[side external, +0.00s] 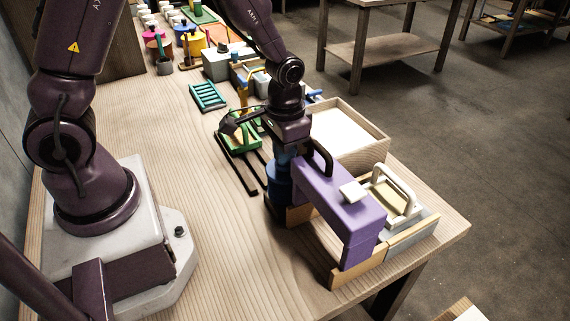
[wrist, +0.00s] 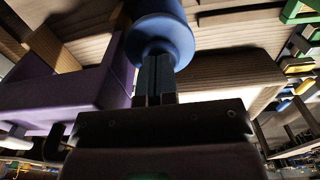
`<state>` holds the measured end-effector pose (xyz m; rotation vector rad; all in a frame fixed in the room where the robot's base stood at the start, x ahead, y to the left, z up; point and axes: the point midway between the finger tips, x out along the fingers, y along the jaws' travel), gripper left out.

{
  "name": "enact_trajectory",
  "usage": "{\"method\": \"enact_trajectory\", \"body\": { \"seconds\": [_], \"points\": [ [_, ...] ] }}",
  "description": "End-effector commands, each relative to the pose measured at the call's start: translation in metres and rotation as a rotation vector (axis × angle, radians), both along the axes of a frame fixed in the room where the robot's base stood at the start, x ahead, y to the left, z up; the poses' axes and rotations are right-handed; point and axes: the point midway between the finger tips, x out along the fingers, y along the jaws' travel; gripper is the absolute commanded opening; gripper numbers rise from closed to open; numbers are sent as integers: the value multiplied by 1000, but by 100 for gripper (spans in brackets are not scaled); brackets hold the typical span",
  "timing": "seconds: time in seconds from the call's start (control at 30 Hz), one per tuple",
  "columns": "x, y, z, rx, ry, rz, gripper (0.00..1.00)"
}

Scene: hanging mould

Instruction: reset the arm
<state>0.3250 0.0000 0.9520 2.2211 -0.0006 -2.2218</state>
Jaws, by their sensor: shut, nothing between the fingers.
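My gripper (side external: 284,160) points down over the table, with its fingers together and nothing held between them. In the wrist view the closed fingers (wrist: 154,82) show at the middle, with a blue round piece (wrist: 160,38) just beyond their tips. That blue piece (side external: 276,184) stands below my gripper in the side view; I cannot tell whether the fingers touch it. A purple bridge-shaped block (side external: 340,200) with a dark handle (side external: 320,157) stands close to the right of my gripper. It also fills the left of the wrist view (wrist: 60,92).
A wooden tray (side external: 378,152) with a pale inside lies behind the purple block. A framed piece with a pale handle (side external: 396,190) is at its right.

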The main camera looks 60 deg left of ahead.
Motion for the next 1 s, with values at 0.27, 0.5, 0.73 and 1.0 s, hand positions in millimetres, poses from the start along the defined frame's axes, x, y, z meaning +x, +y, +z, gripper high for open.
{"method": "enact_trajectory", "body": {
  "seconds": [0.27,0.5,0.73,1.0],
  "points": [
    [0,0,17,0,-2,0,0],
    [0,0,17,0,-1,0,0],
    [0,0,17,0,0,0,0],
    [0,0,10,0,2,0,0]
  ]
}}
